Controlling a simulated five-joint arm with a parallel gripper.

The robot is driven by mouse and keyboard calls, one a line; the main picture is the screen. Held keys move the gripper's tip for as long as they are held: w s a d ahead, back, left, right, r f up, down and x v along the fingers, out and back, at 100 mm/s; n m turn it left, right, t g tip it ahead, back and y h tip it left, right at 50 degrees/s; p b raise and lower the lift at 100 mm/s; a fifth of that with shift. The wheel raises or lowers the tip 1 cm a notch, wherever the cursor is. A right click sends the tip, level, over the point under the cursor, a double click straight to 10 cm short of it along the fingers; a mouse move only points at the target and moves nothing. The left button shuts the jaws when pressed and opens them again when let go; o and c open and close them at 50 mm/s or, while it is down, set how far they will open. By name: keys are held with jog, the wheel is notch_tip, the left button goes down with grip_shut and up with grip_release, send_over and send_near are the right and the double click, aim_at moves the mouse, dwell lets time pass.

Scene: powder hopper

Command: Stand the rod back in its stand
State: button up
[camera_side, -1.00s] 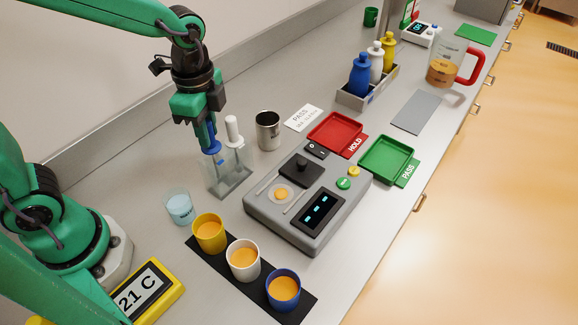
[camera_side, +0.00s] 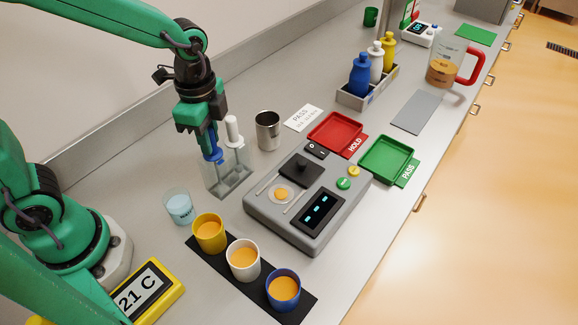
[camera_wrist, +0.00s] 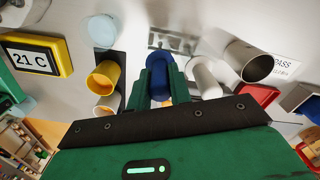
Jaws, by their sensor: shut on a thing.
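The rod with a blue handle (camera_side: 215,154) is upright in my gripper (camera_side: 208,136); its lower part is down inside a clear stand (camera_side: 232,186) on the bench. My gripper is shut on the blue handle, just above the stand. In the wrist view the blue rod (camera_wrist: 160,82) sits between the fingers (camera_wrist: 160,92). A second rod with a white handle (camera_side: 233,130) stands upright in the same stand, right beside my gripper. Whether the blue rod's tip touches the stand's floor I cannot tell.
A steel cup (camera_side: 268,130) stands right of the stand and a water beaker (camera_side: 178,207) in front of it at left. Yellow (camera_side: 209,232), white (camera_side: 243,260) and blue (camera_side: 283,290) cups sit on a black strip. A grey tester (camera_side: 262,215) lies to the right.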

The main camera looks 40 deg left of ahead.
jog(key=shift+f, duration=0.2)
jog(key=o, duration=1.6)
jog(key=shift+c, duration=0.2)
jog(key=shift+r, duration=3.8)
jog(key=shift+s, duration=0.1)
